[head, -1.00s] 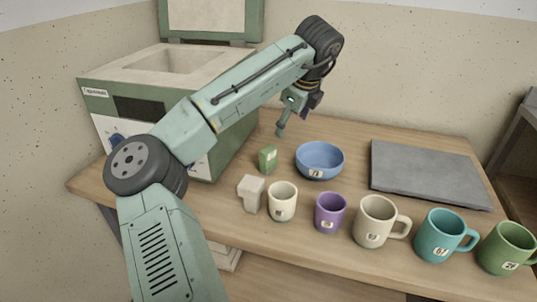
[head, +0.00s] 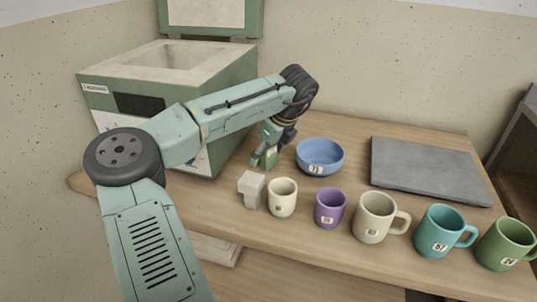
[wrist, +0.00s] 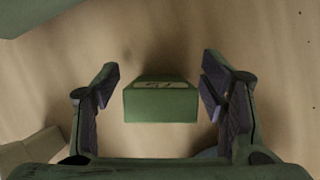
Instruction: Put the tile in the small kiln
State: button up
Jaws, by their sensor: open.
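The small green tile (wrist: 160,102) stands on the table with a pale label on it. In the wrist view it lies between the two open fingers of my gripper (wrist: 160,98), with a gap on each side. In the head view my gripper (head: 264,160) is down at the tile (head: 271,157) and partly covers it. The small kiln (head: 228,90) is the green and cream box at the back left. Its lid (head: 207,14) is raised and its chamber (head: 165,54) is open at the top; the chamber floor is hidden.
A white block (head: 251,188) and a cream cup (head: 283,198) stand close in front of the tile. A blue bowl (head: 320,158) is to its right. Several mugs line the front edge, and a grey slab (head: 430,172) lies at the back right.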

jog(key=shift+a+f, duration=0.1)
jog(key=shift+f, duration=0.2)
jog(key=shift+c, duration=0.4)
jog(key=c, duration=1.4)
